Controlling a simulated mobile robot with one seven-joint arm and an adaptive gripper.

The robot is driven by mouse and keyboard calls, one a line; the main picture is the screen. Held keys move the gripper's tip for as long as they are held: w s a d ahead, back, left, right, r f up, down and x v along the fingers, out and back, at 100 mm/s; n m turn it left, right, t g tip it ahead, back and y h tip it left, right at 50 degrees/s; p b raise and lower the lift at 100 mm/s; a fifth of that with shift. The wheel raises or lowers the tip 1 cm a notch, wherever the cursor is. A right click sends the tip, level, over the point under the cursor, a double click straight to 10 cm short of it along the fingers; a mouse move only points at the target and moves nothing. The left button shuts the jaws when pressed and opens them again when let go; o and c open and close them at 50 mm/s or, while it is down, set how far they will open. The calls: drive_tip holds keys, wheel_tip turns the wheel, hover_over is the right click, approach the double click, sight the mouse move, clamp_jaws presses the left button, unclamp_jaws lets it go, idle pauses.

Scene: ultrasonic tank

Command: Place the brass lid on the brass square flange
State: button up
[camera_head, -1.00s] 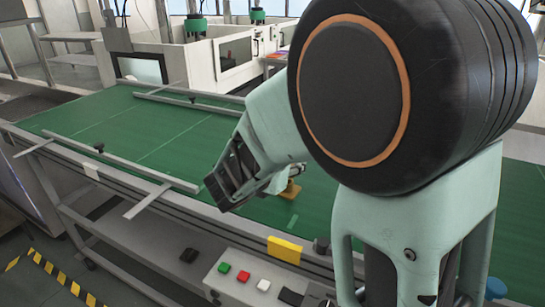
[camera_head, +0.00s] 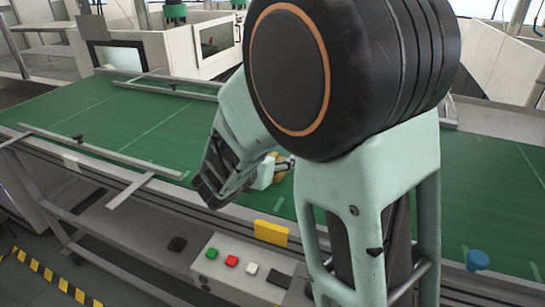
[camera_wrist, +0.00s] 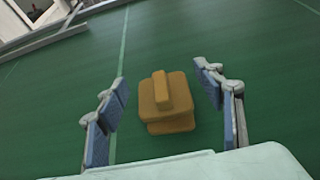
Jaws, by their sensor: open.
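The brass lid (camera_wrist: 180,100) shows in the wrist view as a square plate with an upright bar handle on top. Directly below it is a second brass layer (camera_wrist: 170,126), seemingly the square flange; its front edge shows under the lid, and I cannot tell how the two meet. My gripper (camera_wrist: 160,80) is open, with one blue-padded finger on each side of the brass piece and green showing between pads and brass. In the head view only a small part of the brass piece (camera_head: 280,172) shows behind my gripper.
The green conveyor surface (camera_head: 110,115) is clear around the brass piece. Metal rails (camera_head: 100,153) lie along its near left edge. A yellow block (camera_head: 271,233) and a button box (camera_head: 240,268) sit at the front edge. A blue knob (camera_head: 478,260) is at right.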

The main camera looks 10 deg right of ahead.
drive_tip(key=shift+r, duration=0.2)
drive_tip(key=p+v, duration=0.1)
drive_tip(key=v, duration=1.1)
drive_tip(key=shift+f, duration=0.15)
